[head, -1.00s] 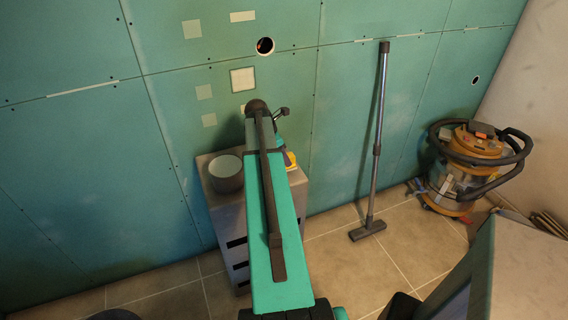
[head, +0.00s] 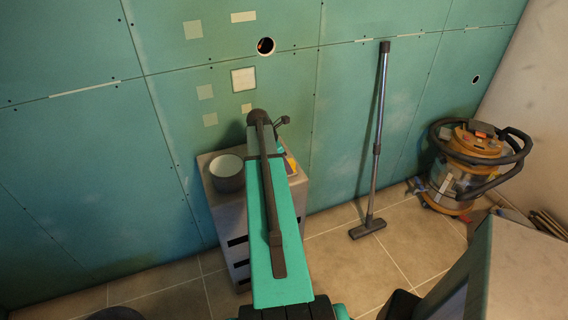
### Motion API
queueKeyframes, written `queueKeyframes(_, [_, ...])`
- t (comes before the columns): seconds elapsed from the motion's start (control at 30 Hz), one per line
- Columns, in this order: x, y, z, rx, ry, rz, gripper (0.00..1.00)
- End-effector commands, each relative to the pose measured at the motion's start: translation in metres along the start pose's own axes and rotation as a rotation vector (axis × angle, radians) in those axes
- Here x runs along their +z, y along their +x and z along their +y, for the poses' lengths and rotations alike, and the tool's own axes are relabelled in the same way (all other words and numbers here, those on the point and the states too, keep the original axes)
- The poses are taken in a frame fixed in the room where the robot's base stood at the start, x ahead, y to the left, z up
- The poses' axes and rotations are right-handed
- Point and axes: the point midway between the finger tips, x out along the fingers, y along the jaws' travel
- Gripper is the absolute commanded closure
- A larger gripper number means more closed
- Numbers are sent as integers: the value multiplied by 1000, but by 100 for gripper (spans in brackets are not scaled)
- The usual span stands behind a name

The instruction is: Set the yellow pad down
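A small patch of the yellow pad (head: 291,165) shows just right of my arm, at the top of the grey drawer cabinet (head: 228,217). The rest of it is hidden behind my teal arm, which reaches away from me over the cabinet. A dark joint of my wrist sticks out to the right near the arm's far end. My gripper's fingers are hidden behind the arm. I cannot tell whether they hold the pad or whether it touches the cabinet top.
A grey round pot (head: 227,173) stands on the cabinet's left part, close to my arm. The green plasterboard wall (head: 100,165) rises behind. A vacuum tube (head: 376,150) leans on the wall at right. A vacuum cleaner (head: 468,165) stands farther right. Tiled floor (head: 335,265) lies clear between.

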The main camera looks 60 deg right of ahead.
Motion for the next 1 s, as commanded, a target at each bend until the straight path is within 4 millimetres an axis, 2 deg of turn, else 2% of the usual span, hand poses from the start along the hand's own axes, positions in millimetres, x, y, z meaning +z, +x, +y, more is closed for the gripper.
queueKeyframes(0.33, [1,-1,0,0,1,0,54])
queueKeyframes(0.53, [1,-8,0,1,1,0,54])
queueKeyframes(1.0, [1,-58,0,2,1,-1,54])
